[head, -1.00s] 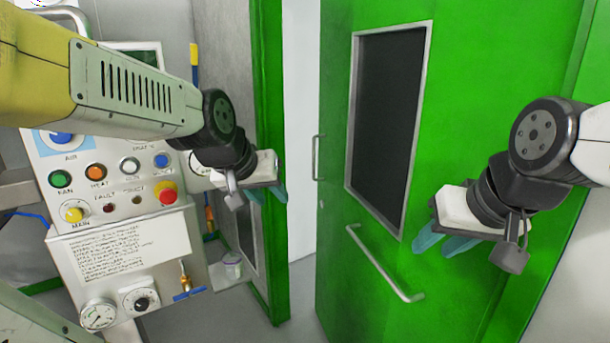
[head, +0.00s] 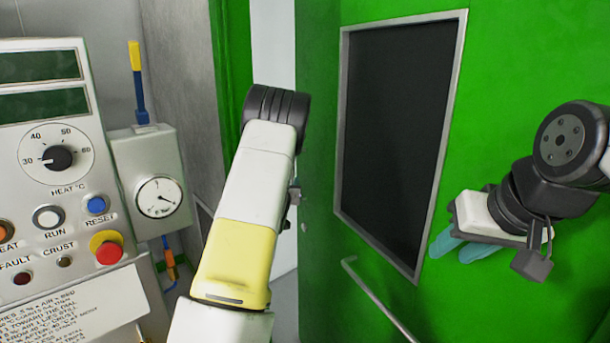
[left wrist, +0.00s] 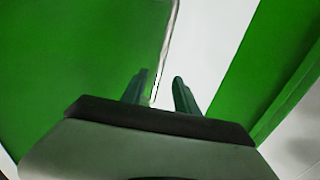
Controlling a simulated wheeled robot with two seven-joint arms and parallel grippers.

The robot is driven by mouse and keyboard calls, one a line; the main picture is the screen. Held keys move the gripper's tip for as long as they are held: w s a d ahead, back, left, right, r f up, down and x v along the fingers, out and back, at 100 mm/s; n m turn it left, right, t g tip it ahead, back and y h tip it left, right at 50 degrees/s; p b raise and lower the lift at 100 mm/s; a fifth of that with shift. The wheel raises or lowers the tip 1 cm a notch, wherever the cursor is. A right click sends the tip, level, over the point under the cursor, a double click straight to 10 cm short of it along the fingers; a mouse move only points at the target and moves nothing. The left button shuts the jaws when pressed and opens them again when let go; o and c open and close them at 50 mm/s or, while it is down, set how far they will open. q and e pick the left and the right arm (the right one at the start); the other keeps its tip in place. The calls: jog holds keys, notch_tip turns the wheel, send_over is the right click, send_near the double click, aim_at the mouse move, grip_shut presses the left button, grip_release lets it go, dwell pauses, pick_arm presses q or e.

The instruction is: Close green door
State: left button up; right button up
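The green door (head: 515,90) stands ajar in the head view, with a dark window (head: 395,130) and a slanted metal bar handle (head: 372,298). A pale gap shows left of its edge. My left arm reaches up toward that edge and hides its own gripper there. In the left wrist view, my left gripper's fingers (left wrist: 160,95) are apart, with a green panel's pale edge (left wrist: 168,50) lined up between them. I cannot tell whether they touch it. My right gripper (head: 456,247) is open and empty in front of the door, right of the window.
A control panel (head: 62,215) with a dial, buttons and an emergency stop stands close on the left. A gauge box (head: 150,165) is beside it, near my left arm. A green frame post (head: 234,60) stands left of the gap.

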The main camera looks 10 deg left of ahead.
pick_arm(q)
jog(key=w, duration=0.7)
jog(key=shift+w+a+f, duration=0.15)
jog(key=shift+w+a, duration=0.05)
jog(key=shift+w, duration=0.15)
grip_shut()
dwell(1.1)
